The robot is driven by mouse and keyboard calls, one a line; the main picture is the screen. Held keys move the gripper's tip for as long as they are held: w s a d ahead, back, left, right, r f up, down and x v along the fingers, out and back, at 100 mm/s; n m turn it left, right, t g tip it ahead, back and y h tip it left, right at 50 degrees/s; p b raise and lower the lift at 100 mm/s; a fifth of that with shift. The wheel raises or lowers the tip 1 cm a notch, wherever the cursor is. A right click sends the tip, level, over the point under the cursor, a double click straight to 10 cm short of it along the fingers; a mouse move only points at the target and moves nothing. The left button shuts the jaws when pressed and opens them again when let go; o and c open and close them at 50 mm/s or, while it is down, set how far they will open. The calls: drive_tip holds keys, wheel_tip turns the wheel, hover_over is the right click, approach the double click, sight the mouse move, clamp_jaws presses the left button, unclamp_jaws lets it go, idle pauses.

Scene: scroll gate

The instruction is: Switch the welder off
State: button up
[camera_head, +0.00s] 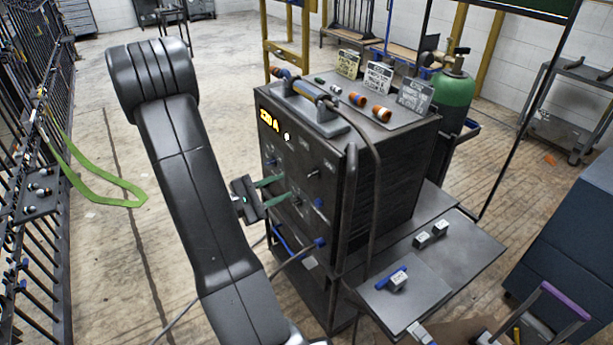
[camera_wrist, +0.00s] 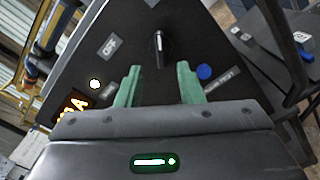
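The welder (camera_head: 390,190) is a dark box on a cart, its front panel facing left in the head view. Its orange display (camera_head: 269,121) is lit, with a small white light beside it; the display also shows at the lower left of the wrist view (camera_wrist: 68,105). In the wrist view a black switch knob (camera_wrist: 160,50) with a white mark stands on the panel, near a label reading OFF (camera_wrist: 110,46). My gripper (camera_wrist: 158,82) is open, its green fingers spread to either side below the knob, holding nothing. In the head view my gripper (camera_head: 282,190) reaches the panel from the left.
A blue round part (camera_wrist: 204,72) sits on the panel right of the knob. A torch (camera_head: 315,105) and several small parts lie on the welder's top. A green cylinder (camera_head: 453,95) stands behind. A cart shelf (camera_head: 470,245) juts out right. Floor is open behind my arm.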

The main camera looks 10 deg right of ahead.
sight(308, 176)
drive_tip(key=shift+p+x, duration=0.4)
drive_tip(key=shift+x, duration=3.85)
drive_tip(key=shift+f, duration=0.1)
drive_tip(key=shift+c, duration=0.2)
clamp_jaws()
